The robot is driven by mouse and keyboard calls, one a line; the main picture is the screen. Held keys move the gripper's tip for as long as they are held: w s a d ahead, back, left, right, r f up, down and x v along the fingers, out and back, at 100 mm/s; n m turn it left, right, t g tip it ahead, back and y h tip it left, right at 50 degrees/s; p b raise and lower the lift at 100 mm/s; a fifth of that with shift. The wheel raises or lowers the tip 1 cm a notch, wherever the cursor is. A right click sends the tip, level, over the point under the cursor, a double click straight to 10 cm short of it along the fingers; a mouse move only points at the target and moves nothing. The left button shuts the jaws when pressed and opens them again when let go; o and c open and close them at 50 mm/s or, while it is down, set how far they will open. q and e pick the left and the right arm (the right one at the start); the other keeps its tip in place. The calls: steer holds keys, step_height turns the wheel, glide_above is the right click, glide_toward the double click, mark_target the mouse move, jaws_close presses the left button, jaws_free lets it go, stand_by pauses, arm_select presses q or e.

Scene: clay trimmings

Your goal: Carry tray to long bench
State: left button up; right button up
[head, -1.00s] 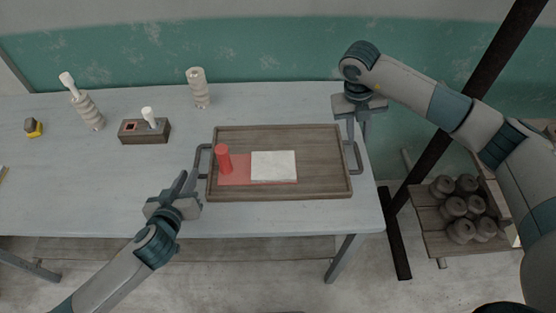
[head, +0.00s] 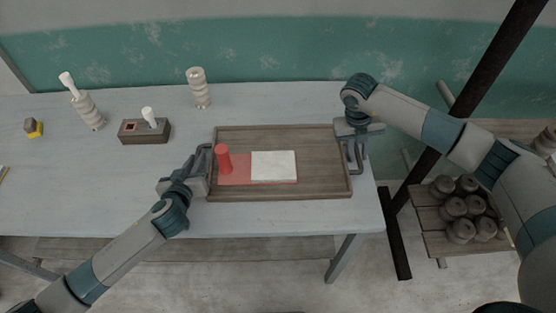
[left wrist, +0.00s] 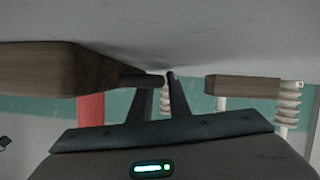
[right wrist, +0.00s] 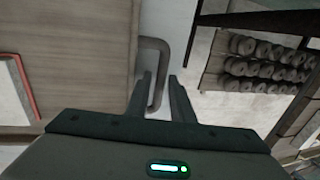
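The brown wooden tray (head: 320,189) lies on the pale table, with a dark handle at each short end. A red cylinder (head: 223,158) stands on a red patch (head: 236,176) in the tray, beside a flat white block (head: 274,165). My left gripper (head: 203,158) is at the left handle; in the left wrist view its fingers (left wrist: 161,82) look apart, with the handle (left wrist: 142,80) at them. My right gripper (head: 354,158) is at the right handle; in the right wrist view its fingers (right wrist: 160,76) are apart with the handle bar (right wrist: 164,62) between them.
A wooden block (head: 143,132) with a white peg, a ridged pale column (head: 199,90), another with a white top (head: 88,110) and a yellow-black item (head: 34,128) stand on the table (head: 90,190). A low rack of dark rounded pieces (head: 462,208) and a dark post (head: 398,250) are at right.

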jaws_close()
steer(key=shift+w+r, duration=0.1)
steer(key=shift+r, duration=0.05)
stand_by(1.2)
